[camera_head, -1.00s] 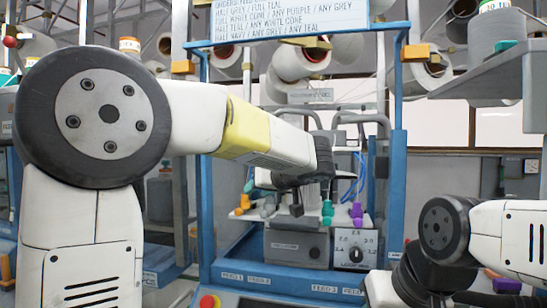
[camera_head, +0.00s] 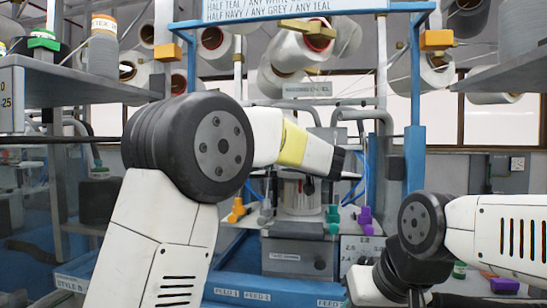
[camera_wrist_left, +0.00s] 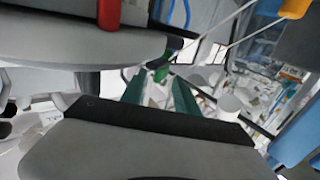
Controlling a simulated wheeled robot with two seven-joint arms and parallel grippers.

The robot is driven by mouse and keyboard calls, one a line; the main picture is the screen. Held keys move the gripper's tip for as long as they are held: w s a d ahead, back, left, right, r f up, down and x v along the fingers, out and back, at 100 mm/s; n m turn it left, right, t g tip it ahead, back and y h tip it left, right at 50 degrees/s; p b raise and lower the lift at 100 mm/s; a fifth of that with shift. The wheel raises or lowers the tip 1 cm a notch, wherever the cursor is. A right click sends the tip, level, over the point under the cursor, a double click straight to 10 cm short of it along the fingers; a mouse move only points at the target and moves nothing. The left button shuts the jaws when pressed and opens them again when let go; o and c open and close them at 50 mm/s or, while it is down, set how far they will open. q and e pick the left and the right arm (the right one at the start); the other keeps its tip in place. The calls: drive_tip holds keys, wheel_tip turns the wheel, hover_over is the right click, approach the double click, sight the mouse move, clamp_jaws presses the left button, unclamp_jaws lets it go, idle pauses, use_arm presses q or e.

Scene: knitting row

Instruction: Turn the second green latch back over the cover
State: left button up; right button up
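A green latch-like piece (camera_head: 332,215) stands on the front of the machine bed in the head view, between an orange one (camera_head: 237,210) and a purple one (camera_head: 364,216). I cannot tell which green latch is the second, or how it lies to the cover. My left gripper (camera_head: 345,165) is above and behind these pieces, dark and small in the head view. In the left wrist view its two dark green fingers (camera_wrist_left: 157,80) stand apart with nothing visibly held. My right gripper (camera_head: 415,292) is low at the right, partly cut off; its fingers are unclear.
A blue frame post (camera_head: 415,150) stands right of the machine. Shelves with yarn cones (camera_head: 103,48) are at the upper left, and another shelf (camera_head: 510,75) is at the upper right. A control panel (camera_head: 362,247) is below the latches. A red object (camera_wrist_left: 108,14) shows in the wrist view.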

use_arm(q)
drive_tip(key=shift+w, duration=0.15)
clamp_jaws()
idle(1.3)
unclamp_jaws()
drive_tip(key=v, duration=0.8)
